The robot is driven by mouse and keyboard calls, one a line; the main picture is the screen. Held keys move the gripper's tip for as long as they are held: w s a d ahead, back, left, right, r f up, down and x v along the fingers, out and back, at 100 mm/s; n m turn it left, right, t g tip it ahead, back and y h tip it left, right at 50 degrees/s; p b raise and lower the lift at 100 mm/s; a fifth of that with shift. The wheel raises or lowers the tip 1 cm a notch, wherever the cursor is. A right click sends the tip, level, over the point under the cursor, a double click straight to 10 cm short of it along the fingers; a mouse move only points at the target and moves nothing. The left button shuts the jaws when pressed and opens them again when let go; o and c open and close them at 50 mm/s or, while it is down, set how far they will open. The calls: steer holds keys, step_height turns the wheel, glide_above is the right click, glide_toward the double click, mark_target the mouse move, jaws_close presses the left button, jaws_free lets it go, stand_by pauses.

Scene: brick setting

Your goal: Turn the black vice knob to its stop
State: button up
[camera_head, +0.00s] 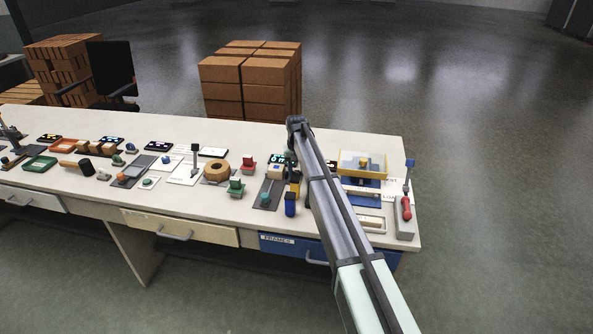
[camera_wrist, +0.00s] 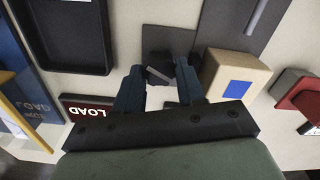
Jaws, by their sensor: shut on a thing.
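The black knob (camera_wrist: 160,68) shows between my fingertips in the wrist view, above a dark base. My gripper (camera_wrist: 159,82) is shut on it, with one blue-grey finger on each side. The knob's top looks like a small angular block; my fingers cover part of its sides. In the head view my arm reaches over the right part of the bench, and my wrist hangs down near the table top. The knob cannot be made out in that view.
A beige block with a blue square (camera_wrist: 236,76) stands close right of my fingers. A dark tray (camera_wrist: 103,55) and a red LOAD label (camera_wrist: 85,107) lie left.

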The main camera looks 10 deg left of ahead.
mark_target(297, 172)
steer(key=n, duration=0.4)
steer(key=shift+s+n, duration=0.1)
steer(key=shift+n, duration=0.2)
stand_by(0.3)
steer(key=o, duration=1)
steer(key=shift+o, duration=0.2)
steer(key=shift+a+r, duration=0.1)
steer(key=shift+a, duration=0.05)
steer(key=shift+r, duration=0.45)
steer(key=shift+d+r, duration=0.15)
steer(key=shift+r, duration=1.6)
steer(key=shift+d+r, duration=0.1)
steer(key=shift+r, duration=1.65)
